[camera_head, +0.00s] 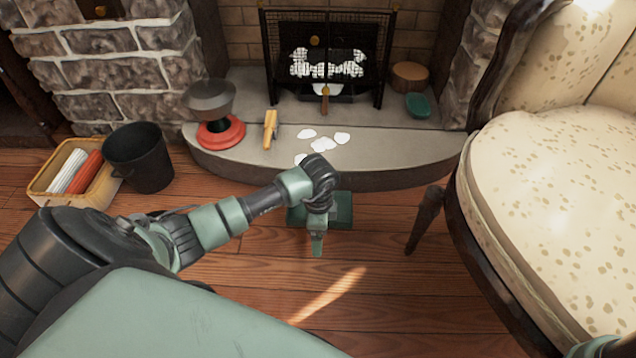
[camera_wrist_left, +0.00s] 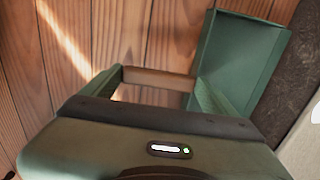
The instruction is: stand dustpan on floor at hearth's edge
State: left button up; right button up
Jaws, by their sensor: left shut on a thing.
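The green dustpan (camera_head: 342,208) is low at the front edge of the grey stone hearth (camera_head: 390,155), partly behind my left wrist in the head view. In the left wrist view its tray (camera_wrist_left: 240,58) lies just beyond and right of my left gripper (camera_wrist_left: 160,82). My left gripper (camera_head: 317,248) points down close to the floor. It is shut on a brown piece between its fingertips, which appears to be the dustpan's handle. I cannot tell whether the tray fully rests on the floor.
On the hearth are several white scraps (camera_head: 323,144), a yellow-handled tool (camera_head: 270,128) and a red-based stand (camera_head: 220,132). A black bucket (camera_head: 140,160) and a box (camera_head: 75,172) stand left. A cream armchair (camera_head: 550,170) stands right. Floor in front is clear.

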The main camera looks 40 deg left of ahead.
pick_arm(q)
jog(key=shift+f+b, duration=0.4)
jog(key=shift+f, duration=0.25)
notch_tip(320, 180, down, 4)
jog(key=shift+r+b, duration=0.25)
jog(key=shift+b, duration=0.95)
jog(key=shift+r, duration=0.15)
jog(key=o, duration=1.8)
jog(key=shift+o, duration=0.2)
